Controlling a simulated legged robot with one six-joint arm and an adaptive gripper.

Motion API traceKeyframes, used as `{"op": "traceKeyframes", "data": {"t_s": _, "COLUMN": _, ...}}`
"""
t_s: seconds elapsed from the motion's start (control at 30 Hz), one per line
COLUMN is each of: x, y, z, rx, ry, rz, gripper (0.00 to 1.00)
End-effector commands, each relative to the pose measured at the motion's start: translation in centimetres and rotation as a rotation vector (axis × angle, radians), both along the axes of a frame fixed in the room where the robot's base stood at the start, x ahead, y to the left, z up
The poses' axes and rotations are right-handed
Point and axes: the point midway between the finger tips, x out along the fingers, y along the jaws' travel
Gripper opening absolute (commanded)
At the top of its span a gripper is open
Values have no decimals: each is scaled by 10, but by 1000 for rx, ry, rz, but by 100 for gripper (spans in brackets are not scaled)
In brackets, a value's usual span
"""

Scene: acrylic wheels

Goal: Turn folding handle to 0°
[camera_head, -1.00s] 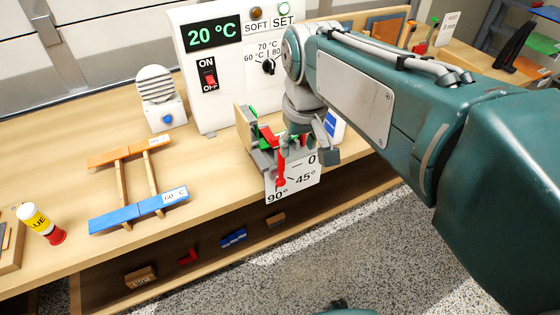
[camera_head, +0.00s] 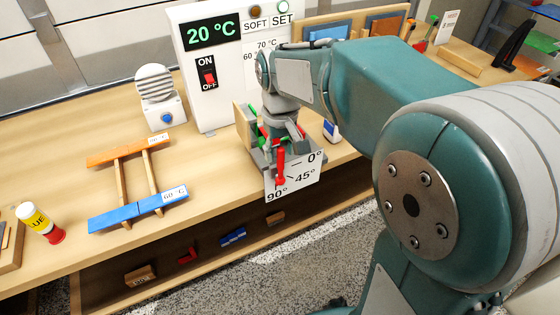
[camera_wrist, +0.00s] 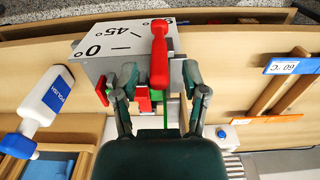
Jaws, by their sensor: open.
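The red folding handle (camera_head: 281,168) hangs down over a white angle scale (camera_head: 305,177) marked 0°, 45° and 90°, on the front of a small grey folding device at the table's edge. The handle points near the 90° mark. In the wrist view the handle (camera_wrist: 159,55) lies at the 90° end of the scale (camera_wrist: 120,42) and partly covers that mark. My gripper (camera_wrist: 158,82) is open, with one finger on each side of the handle. Neither finger clearly touches it. In the head view my gripper (camera_head: 284,127) is above the device and hides part of it.
A white heater box (camera_head: 208,60) reading 20 °C stands behind the device. A white polish bottle (camera_wrist: 43,107) stands close beside it. A lower shelf holds small blocks.

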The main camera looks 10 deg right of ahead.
Motion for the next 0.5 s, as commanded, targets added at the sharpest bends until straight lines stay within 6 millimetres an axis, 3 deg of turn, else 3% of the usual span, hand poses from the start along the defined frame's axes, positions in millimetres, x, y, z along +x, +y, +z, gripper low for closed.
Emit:
{"op": "traceKeyframes", "data": {"t_s": 0.2, "x": 0, "y": 0, "z": -32, "rx": 0, "ry": 2, "rz": 0, "gripper": 57}}
{"op": "traceKeyframes", "data": {"t_s": 0.5, "x": 0, "y": 0, "z": -40, "rx": 0, "ry": -1, "rz": 0, "gripper": 57}}
